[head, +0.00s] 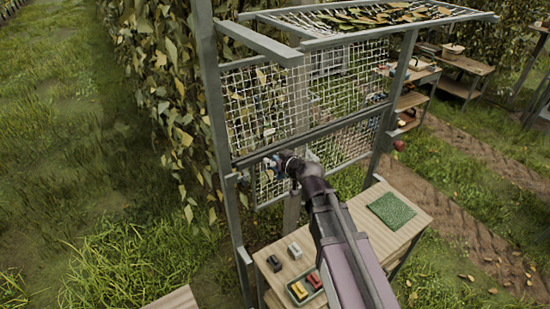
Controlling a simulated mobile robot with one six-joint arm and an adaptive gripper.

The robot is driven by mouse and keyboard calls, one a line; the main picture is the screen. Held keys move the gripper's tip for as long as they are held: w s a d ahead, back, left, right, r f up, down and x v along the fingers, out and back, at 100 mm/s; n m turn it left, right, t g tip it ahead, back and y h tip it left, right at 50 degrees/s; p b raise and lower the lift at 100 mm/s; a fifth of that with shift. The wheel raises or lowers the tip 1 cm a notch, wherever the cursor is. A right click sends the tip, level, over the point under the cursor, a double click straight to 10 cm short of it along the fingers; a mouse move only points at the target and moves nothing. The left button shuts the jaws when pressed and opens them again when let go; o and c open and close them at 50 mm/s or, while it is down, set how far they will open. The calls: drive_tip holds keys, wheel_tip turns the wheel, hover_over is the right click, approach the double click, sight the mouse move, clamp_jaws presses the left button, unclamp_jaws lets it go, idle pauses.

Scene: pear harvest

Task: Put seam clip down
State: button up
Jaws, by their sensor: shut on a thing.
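My arm reaches up from the bottom of the head view to the rail between the upper and lower mesh panels. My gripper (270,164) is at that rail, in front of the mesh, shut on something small. The held seam clip is too small and too hidden among the fingers and mesh to make out. On the wooden table (370,243) below, a dark clip-like piece (274,263) and a pale one (294,250) lie loose. A small green tray (294,300) holds a yellow piece (297,290) and a red piece (314,281).
A green mat (391,210) lies on the table, right of my arm, with bare wood around it. The grey frame post (223,150) and mesh panel (265,105) stand close to my gripper. Leafy hedge is behind on the left. Shelves (412,100) stand at back right.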

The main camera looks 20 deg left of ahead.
wheel_tip(320, 180, down, 24)
drive_tip(key=b, duration=2.4)
drive_tip(key=shift+a, duration=0.1)
